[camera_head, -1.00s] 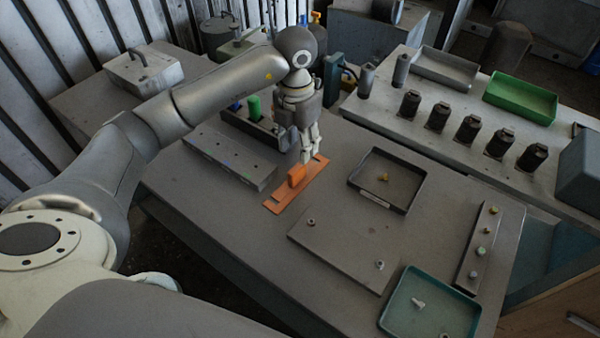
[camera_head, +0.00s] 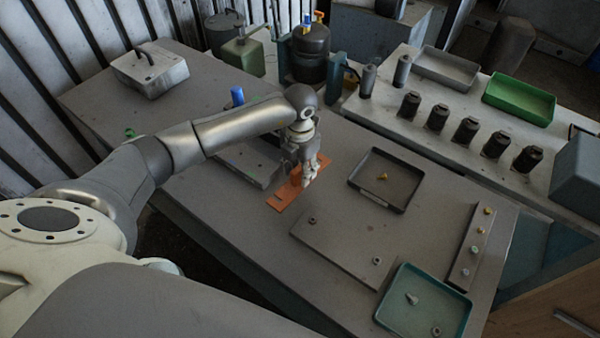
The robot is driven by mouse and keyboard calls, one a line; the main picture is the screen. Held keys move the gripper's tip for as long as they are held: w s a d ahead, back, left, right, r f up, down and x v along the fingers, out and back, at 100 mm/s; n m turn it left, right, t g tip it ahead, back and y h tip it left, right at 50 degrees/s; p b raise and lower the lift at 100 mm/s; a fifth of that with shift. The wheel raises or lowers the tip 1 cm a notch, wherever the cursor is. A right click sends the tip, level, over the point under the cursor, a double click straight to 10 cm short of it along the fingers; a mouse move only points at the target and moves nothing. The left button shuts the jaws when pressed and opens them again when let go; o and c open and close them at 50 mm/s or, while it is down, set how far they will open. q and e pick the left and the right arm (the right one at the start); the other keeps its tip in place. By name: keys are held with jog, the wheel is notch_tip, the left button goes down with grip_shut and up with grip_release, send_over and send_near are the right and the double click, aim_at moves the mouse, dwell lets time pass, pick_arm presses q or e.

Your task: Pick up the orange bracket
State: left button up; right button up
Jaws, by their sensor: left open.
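The orange bracket (camera_head: 283,197) lies flat on the grey table, a long plate with a raised part near its middle. My left gripper (camera_head: 303,183) is low over the middle of the bracket, pointing down, with its fingers at the raised part. The fingers are open, and partly hide the raised part. I cannot tell whether they touch it. My right gripper is not in view.
A dark tray (camera_head: 404,207) with a small yellow piece stands right of the bracket. A flat grey plate (camera_head: 340,252) lies in front. A teal tray (camera_head: 459,318) and a strip with several knobs (camera_head: 463,270) are at the right.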

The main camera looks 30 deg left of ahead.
pick_arm(q)
grip_shut()
jog(key=shift+r, duration=0.1)
dwell(0.4)
